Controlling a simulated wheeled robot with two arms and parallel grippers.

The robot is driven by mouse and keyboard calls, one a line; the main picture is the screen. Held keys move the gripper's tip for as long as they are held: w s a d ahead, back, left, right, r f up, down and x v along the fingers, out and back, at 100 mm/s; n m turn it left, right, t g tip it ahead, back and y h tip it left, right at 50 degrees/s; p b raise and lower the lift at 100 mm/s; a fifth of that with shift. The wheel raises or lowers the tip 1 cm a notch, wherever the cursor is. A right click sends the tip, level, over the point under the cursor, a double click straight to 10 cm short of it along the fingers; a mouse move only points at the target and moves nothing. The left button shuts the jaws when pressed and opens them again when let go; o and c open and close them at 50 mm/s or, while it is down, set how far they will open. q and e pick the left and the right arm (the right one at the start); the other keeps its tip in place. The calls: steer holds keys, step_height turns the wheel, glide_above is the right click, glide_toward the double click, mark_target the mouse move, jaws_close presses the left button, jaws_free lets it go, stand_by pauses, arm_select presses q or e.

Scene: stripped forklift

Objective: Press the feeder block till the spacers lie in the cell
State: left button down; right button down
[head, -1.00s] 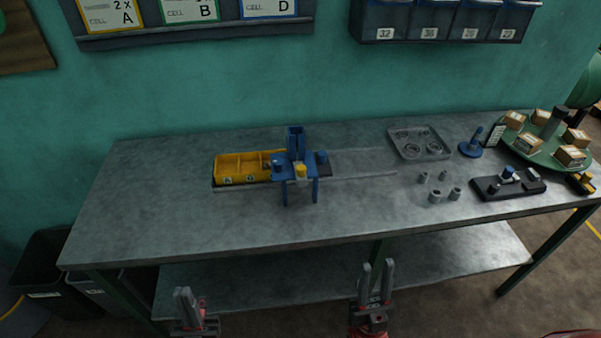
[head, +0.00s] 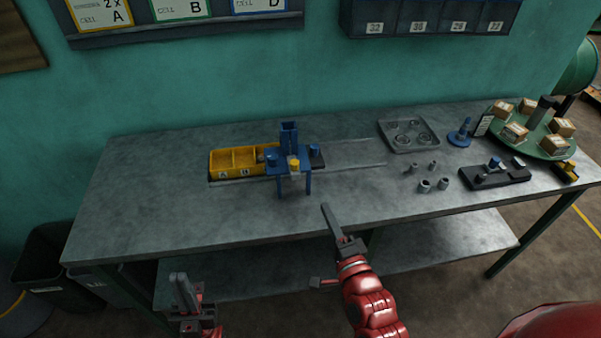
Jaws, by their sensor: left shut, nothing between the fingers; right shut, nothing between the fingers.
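The blue feeder stand (head: 289,140) straddles a rail track on the bench, with an upright blue chute at its back. A yellow block (head: 294,164), which looks like the feeder block, sits at the front of its top. A yellow tray (head: 235,163) with lettered cells lies on the track, its right end beside and partly hidden by the stand. Small grey parts show near that end; I cannot tell their cell. My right gripper (head: 327,210) is shut and empty, in front of and right of the stand. My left gripper (head: 182,280) is shut and empty, below the bench's front edge.
Several grey cylinders (head: 425,186) stand loose right of the track. Behind them is a grey tray (head: 408,136). A black fixture (head: 495,174), a blue peg stand (head: 460,133) and a green turntable with boxes (head: 541,141) are further right. The bench's left and front are clear.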

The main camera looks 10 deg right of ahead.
steer(key=shift+s+a+f+g, duration=0.15)
steer(key=shift+a, duration=0.2)
steer(key=shift+s+a+f+g, duration=0.1)
steer(key=shift+a+g, duration=0.05)
steer(key=shift+a, duration=0.2)
steer(key=p, duration=0.5)
glide_toward(296, 168)
steer(key=x, duration=0.5)
steer(key=shift+w+r, duration=0.1)
steer(key=shift+r, duration=0.15)
steer(key=shift+w+f+p, duration=0.15)
steer(key=shift+w+p, duration=0.15)
steer(key=shift+w, duration=0.05)
steer(key=shift+w+a, duration=0.1)
steer(key=shift+w, duration=0.35)
